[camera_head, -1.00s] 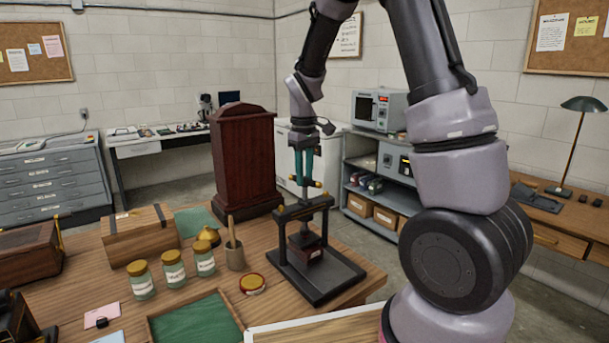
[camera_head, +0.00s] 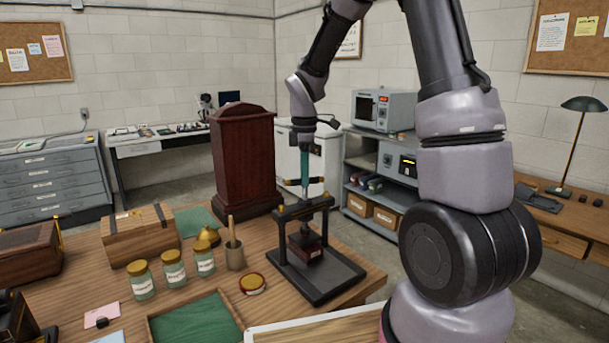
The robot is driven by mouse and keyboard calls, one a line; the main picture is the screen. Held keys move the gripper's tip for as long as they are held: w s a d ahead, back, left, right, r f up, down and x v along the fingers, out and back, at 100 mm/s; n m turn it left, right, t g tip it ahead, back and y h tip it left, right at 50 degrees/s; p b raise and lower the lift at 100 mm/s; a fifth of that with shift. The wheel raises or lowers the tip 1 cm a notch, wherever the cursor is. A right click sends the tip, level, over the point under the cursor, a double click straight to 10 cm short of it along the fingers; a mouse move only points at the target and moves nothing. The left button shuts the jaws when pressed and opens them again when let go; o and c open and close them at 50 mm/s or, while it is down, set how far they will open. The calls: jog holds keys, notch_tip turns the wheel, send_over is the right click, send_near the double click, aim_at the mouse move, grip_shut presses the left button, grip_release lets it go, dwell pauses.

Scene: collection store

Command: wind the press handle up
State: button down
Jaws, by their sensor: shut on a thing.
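The press (camera_head: 318,279) stands on the wooden table, with a dark base and a black upright frame. Its handle (camera_head: 313,181) is a bar with brass-coloured ends on top of a vertical screw. My gripper (camera_head: 304,180) reaches down from above, its teal fingers shut on the handle near the screw. A dark red block (camera_head: 306,246) sits under the frame's crossbar, above the base. The exact contact between fingers and bar is too small to make out.
A tall dark red wooden case (camera_head: 243,160) stands behind and left of the press. A mortar with pestle (camera_head: 235,256), a round tin (camera_head: 253,284) and several jars (camera_head: 174,268) stand to the left. A green-lined tray (camera_head: 197,325) lies in front.

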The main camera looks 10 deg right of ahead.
jog(key=shift+n, duration=2)
jog(key=c, duration=0.7)
grip_release()
jog(key=shift+o, duration=0.2)
jog(key=shift+r, duration=0.1)
notch_tip(320, 180, up, 11)
jog(key=shift+s, duration=0.1)
